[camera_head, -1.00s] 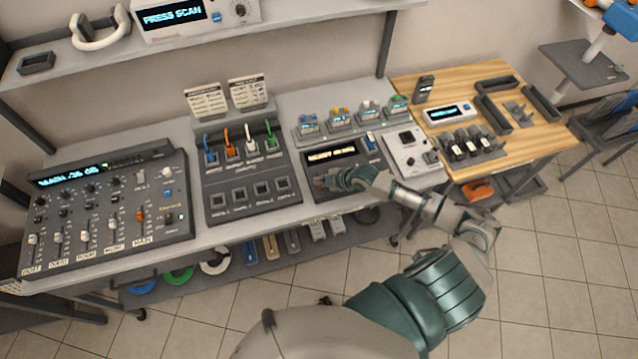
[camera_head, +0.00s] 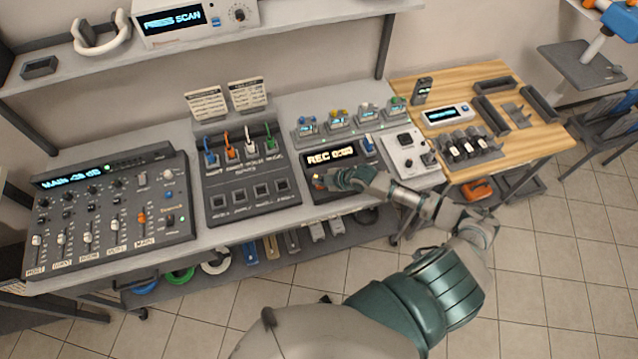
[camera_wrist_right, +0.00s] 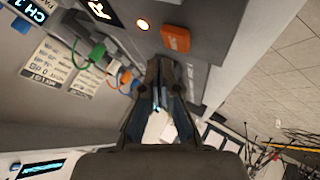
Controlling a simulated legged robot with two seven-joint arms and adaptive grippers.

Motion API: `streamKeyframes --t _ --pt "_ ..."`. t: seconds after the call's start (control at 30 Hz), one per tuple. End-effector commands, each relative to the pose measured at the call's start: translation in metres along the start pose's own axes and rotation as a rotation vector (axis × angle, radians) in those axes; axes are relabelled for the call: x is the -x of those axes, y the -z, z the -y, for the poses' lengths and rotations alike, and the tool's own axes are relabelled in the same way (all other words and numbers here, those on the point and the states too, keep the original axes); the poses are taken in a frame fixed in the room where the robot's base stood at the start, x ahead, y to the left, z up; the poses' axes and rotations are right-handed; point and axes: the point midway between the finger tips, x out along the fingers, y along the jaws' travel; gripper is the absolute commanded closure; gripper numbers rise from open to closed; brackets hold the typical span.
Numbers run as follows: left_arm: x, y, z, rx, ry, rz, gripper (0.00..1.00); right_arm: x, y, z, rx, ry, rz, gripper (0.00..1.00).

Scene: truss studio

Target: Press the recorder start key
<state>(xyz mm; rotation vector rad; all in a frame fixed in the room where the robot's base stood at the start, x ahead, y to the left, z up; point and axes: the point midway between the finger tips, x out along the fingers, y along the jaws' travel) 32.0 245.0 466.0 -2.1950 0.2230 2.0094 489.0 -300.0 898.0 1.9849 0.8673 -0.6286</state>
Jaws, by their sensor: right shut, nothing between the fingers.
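My left gripper is out of view.
A patch panel (camera_head: 252,204) with coloured plugs stands left of the recorder, and a mixer (camera_head: 110,259) further left. A small grey device (camera_head: 408,165) is close on the right. Several small lit modules (camera_head: 340,119) line the back. A shelf (camera_head: 300,22) overhangs the bench.

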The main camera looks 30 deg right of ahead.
Motion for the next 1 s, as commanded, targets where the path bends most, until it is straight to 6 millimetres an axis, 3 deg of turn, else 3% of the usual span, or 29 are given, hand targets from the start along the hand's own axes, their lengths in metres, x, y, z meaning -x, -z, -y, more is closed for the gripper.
streamKeyframes --t 0.27,0.73,1.0 --pt "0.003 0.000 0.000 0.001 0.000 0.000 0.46 0.002 0.002 -0.002 0.000 -0.001 0.000 1.00" --pt "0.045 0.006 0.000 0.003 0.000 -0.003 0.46 0.034 0.026 -0.025 0.002 -0.002 0.000 1.00" --pt "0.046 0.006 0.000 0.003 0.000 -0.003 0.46 0.034 0.025 -0.025 0.000 0.000 0.000 1.00"
